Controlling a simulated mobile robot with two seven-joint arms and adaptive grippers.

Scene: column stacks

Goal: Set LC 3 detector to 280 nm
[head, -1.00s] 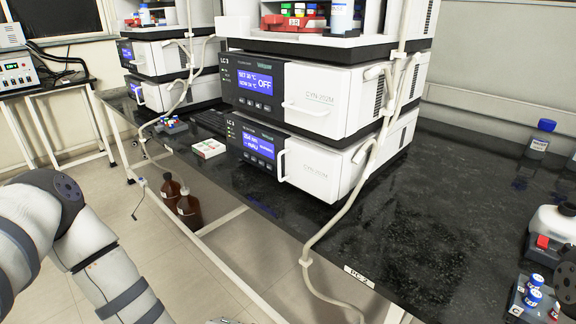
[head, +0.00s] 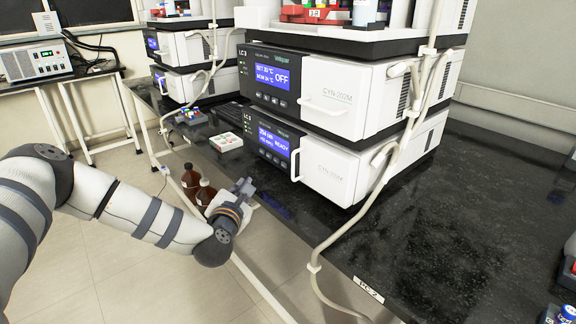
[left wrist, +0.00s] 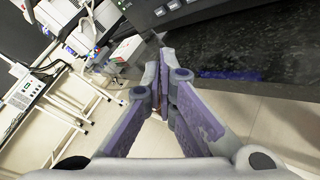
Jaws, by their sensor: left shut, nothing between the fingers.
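The LC 3 stack stands on the black bench. Its lower unit, the detector (head: 320,170), has a blue screen (head: 273,143) with a wavelength-like line, too small to read surely, and "READY". A row of small buttons (head: 270,157) sits under the screen. The upper LC 3 unit (head: 340,97) shows "SET 30 °C" and "OFF". My left gripper (head: 244,188) is shut and empty, in front of the bench edge, below and left of the detector panel. In the left wrist view its fingers (left wrist: 164,65) meet, with the panel's buttons (left wrist: 172,6) at the top. My right gripper is not in view.
Tubing (head: 372,185) hangs down the stack's right front corner and over the bench edge. A small white box (head: 226,142) lies left of the stack. Brown bottles (head: 205,192) stand below the bench.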

